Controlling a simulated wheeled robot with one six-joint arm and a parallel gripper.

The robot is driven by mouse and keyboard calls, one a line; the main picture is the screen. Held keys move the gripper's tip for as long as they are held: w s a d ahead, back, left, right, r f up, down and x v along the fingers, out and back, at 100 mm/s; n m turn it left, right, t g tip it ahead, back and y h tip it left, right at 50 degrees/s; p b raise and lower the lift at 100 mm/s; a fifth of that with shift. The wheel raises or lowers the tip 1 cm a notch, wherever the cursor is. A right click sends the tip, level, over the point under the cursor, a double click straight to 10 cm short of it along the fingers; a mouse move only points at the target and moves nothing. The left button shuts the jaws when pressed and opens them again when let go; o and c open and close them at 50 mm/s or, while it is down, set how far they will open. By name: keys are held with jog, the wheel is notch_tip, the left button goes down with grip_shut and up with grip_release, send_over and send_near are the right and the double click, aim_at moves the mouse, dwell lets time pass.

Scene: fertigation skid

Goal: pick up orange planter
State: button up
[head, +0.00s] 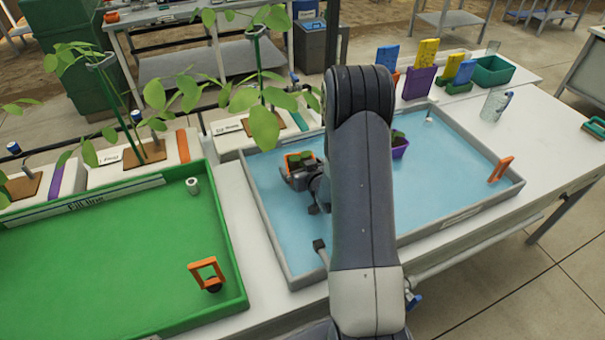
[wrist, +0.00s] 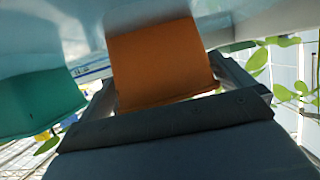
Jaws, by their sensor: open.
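The orange planter (head: 291,157) stands in the left back part of the blue-floored grey tray (head: 465,202), with dark soil and a small plant in it. My gripper (head: 302,178) is at its near side in the head view and partly covers it. In the wrist view the orange planter (wrist: 160,60) fills the middle, between the two open fingers of my gripper (wrist: 167,78). I cannot tell whether the fingers touch it.
A teal container (wrist: 38,103) is close on the left in the wrist view. A purple planter (head: 400,151) is right of my arm. Tall leafy plants (head: 264,125) rise behind. A green tray (head: 110,265) lies left. The blue tray's right part is mostly clear.

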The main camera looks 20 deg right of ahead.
jog(key=c, duration=1)
jog(key=shift+c, duration=0.2)
jog(key=shift+r, duration=0.15)
